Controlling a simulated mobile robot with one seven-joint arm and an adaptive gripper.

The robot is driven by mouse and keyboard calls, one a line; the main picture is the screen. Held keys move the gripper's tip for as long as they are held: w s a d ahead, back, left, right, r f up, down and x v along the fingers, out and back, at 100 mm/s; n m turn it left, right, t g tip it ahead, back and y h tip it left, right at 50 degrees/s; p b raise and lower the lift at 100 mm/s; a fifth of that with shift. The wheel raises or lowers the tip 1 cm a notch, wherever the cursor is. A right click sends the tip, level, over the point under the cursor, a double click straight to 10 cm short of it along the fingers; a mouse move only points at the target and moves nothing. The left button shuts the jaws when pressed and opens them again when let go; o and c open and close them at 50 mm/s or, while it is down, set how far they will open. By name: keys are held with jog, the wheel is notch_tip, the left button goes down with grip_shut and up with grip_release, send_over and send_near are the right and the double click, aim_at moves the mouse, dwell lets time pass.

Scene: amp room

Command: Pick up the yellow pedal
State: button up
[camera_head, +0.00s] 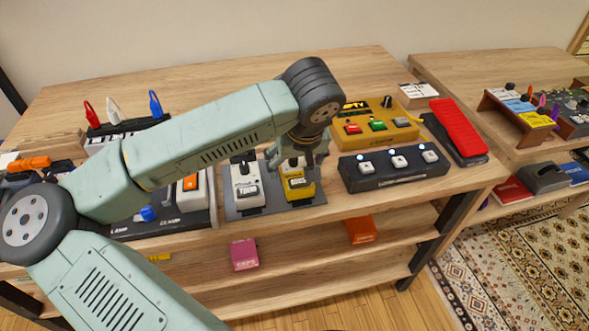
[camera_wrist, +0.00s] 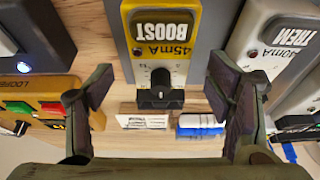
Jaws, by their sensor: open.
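The yellow pedal (camera_head: 299,187), labelled BOOST, stands on a dark grey board on the wooden table. In the wrist view the yellow pedal (camera_wrist: 163,48) is upside down at the top centre, with a black knob at its lower end. My gripper (camera_head: 303,155) is above the pedal and hides its far end in the head view. In the wrist view my gripper (camera_wrist: 161,92) is open, its fingers apart on either side of the knob end.
A white TREM pedal (camera_wrist: 280,45) stands close beside it on the same board (camera_head: 269,210). A black three-switch pedal (camera_head: 395,168) and a larger yellow looper (camera_head: 370,127) stand to the right. A red pedal (camera_head: 459,127) is farther right. Bare tabletop (camera_head: 215,70) lies behind.

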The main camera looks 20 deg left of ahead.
aim_at(294, 166)
jog(key=shift+p+x, duration=0.4)
jog(key=shift+x, duration=1.35)
jog(key=c, duration=1.6)
